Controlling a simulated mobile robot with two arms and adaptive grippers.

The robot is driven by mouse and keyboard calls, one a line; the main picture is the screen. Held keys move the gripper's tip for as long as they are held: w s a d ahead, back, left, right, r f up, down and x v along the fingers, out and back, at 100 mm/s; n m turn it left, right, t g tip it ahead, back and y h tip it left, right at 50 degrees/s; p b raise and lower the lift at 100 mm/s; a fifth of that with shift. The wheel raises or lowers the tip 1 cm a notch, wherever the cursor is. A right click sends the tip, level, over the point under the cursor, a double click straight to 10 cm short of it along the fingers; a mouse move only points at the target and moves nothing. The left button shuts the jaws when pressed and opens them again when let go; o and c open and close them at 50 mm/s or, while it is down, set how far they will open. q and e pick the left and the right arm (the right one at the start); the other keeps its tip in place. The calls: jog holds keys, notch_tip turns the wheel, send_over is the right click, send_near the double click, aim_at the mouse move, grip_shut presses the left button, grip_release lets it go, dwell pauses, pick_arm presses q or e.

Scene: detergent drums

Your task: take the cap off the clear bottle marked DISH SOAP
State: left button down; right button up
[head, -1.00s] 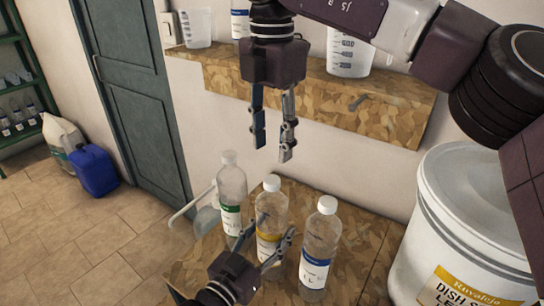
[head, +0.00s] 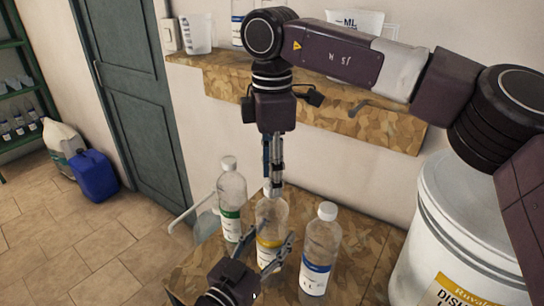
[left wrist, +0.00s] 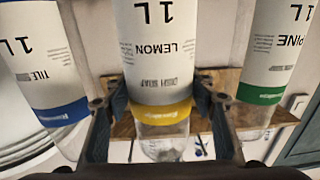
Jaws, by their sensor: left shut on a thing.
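The clear DISH SOAP bottle (head: 271,215), with a yellow-banded label, stands upright in the middle of three bottles. The left wrist view shows its label reading DISH SOAP LEMON (left wrist: 160,60), upside down. My left gripper (head: 278,236) is shut around its body, a finger on each side. Its white cap (head: 273,191) is on top, partly covered by my right gripper (head: 273,185). The right gripper points straight down at the cap. Its fingers line up nearly one behind the other, so I cannot tell whether they grip the cap.
A green-label bottle (head: 231,200) stands close on the left, a blue-label bottle (head: 320,250) close on the right. A large white drum (head: 470,225) stands at the far right. A wall shelf (head: 385,115) with jugs is behind my right arm.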

jog(key=shift+f, duration=0.8)
jog(key=shift+c, duration=0.7)
